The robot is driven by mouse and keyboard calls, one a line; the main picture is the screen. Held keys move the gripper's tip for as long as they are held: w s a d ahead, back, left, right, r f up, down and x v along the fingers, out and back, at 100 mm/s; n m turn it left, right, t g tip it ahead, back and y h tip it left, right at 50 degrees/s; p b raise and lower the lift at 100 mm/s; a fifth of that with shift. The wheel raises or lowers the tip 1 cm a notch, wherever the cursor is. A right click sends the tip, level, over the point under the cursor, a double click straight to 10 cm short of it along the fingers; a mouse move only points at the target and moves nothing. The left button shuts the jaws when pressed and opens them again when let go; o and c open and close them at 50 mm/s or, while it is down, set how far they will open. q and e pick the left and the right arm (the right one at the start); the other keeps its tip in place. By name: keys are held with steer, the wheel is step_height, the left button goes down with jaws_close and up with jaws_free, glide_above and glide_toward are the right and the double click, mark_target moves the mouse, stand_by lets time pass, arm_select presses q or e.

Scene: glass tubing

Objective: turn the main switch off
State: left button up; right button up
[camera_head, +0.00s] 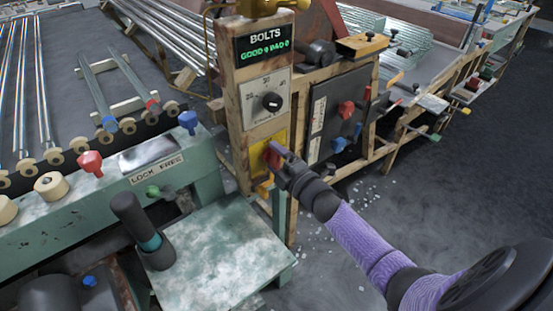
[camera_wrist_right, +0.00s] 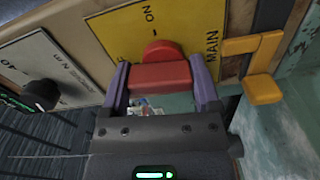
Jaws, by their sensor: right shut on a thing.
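The main switch is a red handle (camera_wrist_right: 160,76) on a yellow plate (camera_wrist_right: 190,28) that reads MAIN and ON. In the head view, the red handle (camera_head: 271,160) shows partly behind my gripper, low on the wooden post. My right gripper (camera_wrist_right: 160,71) is shut on the red handle, with one purple finger on each side of it. In the head view, my right gripper (camera_head: 275,154) reaches the plate from the lower right. My left gripper is not in view.
Above the switch are a black dial (camera_head: 271,101) and a BOLTS display (camera_head: 264,44). A yellow bracket (camera_wrist_right: 262,86) sits close beside the plate. A green bench (camera_head: 220,245) stands in front, and a dark panel with red and blue knobs (camera_head: 340,115) is to the right.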

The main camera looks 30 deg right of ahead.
steer(key=shift+f+n, duration=0.1)
steer(key=shift+n, duration=0.8)
steer(key=o, duration=0.9)
steer(key=shift+c, duration=0.2)
steer(key=shift+o, duration=1.1)
steer(key=shift+s, duration=0.15)
